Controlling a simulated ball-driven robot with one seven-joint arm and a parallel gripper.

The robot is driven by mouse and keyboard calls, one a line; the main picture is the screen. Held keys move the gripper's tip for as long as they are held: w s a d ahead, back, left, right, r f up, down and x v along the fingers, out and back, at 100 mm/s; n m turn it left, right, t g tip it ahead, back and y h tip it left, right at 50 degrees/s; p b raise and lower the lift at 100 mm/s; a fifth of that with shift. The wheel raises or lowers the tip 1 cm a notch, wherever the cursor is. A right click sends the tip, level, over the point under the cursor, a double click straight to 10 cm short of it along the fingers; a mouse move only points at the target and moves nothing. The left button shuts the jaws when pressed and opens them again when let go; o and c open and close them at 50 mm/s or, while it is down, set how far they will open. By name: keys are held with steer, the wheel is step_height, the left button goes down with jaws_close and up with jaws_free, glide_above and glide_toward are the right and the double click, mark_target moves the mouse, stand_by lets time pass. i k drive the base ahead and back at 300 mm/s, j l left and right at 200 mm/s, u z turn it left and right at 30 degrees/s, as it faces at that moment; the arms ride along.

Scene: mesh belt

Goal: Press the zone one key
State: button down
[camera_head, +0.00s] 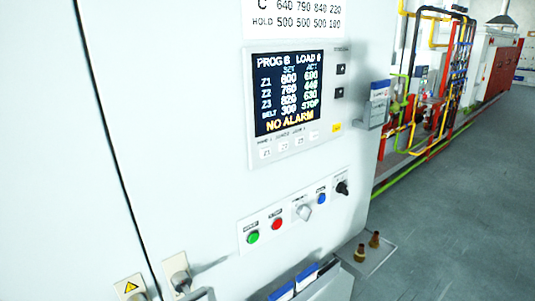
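The zone one key (267,153) is a small pale key marked Z1, leftmost in the row under the screen of the control panel (294,100). Several similar pale keys continue the row up to the right. The dark screen (288,92) lists rows Z1, Z2, Z3 and BELT, with STOP on the belt row and NO ALARM in orange below. Nothing covers the key. My gripper does not show in this view.
A yellow key (337,128) sits at the panel's lower right. Below are a green button (252,237), a red button (277,224), a blue button (321,199) and a black knob (342,188). Brass fittings stand on a low tray (376,258). Grey floor (460,230) is open at right.

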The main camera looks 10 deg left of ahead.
mark_target(265, 152)
steer(key=i+l+u, duration=0.15)
steer(key=u, duration=0.3)
steer(key=i+l+u, duration=0.3)
steer(key=u, duration=0.15)
steer(key=i+l+u, duration=0.25)
steer(key=u, duration=0.2)
